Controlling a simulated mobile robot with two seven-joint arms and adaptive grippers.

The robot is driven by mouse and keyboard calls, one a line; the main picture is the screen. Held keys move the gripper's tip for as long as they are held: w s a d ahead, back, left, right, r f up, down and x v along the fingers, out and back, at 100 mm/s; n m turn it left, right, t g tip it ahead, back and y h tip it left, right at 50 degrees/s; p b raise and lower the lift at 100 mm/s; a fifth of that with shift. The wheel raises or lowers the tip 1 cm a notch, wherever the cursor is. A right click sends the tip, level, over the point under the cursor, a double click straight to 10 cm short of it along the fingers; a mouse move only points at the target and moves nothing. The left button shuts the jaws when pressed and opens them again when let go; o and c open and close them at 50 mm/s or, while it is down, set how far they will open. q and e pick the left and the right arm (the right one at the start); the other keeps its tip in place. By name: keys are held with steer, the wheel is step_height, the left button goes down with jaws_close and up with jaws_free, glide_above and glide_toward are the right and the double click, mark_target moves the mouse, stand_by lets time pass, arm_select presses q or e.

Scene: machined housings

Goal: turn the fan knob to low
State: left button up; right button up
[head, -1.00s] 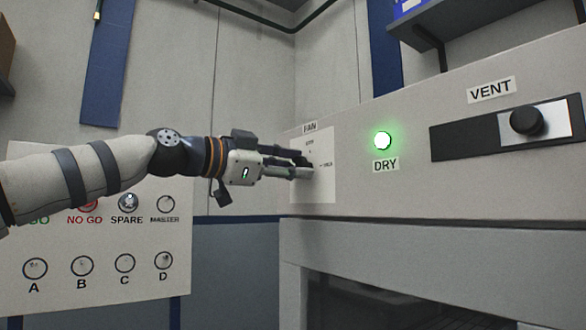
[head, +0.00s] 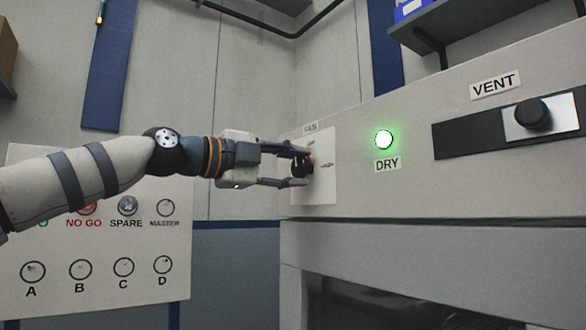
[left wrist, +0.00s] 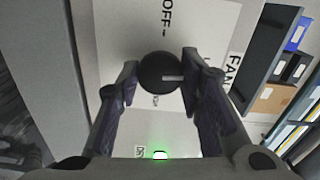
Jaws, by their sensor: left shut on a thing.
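The fan knob (head: 301,168) is a dark round knob on a white plate (head: 325,180) at the left end of the grey machine front. My left gripper (head: 304,166) is shut on it, one finger above and one below in the head view. In the left wrist view the black knob (left wrist: 158,74) sits between the fingers, and its pale pointer line points right, toward the side with the FAN label (left wrist: 234,72). An OFF mark (left wrist: 167,18) shows at the top there. A mark below the knob is too small to read. My right gripper is not in view.
A lit green DRY lamp (head: 384,139) is right of the fan plate. Farther right is the VENT slider with a black knob (head: 532,114). A white panel with several round controls (head: 100,235) stands at the lower left, below my arm.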

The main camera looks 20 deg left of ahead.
arm_select(q)
steer(key=shift+r+m, duration=0.1)
steer(key=shift+m, duration=0.6)
steer(key=o, duration=1.2)
steer(key=shift+c, duration=0.2)
steer(key=shift+a, duration=0.1)
steer(key=v, duration=1.2)
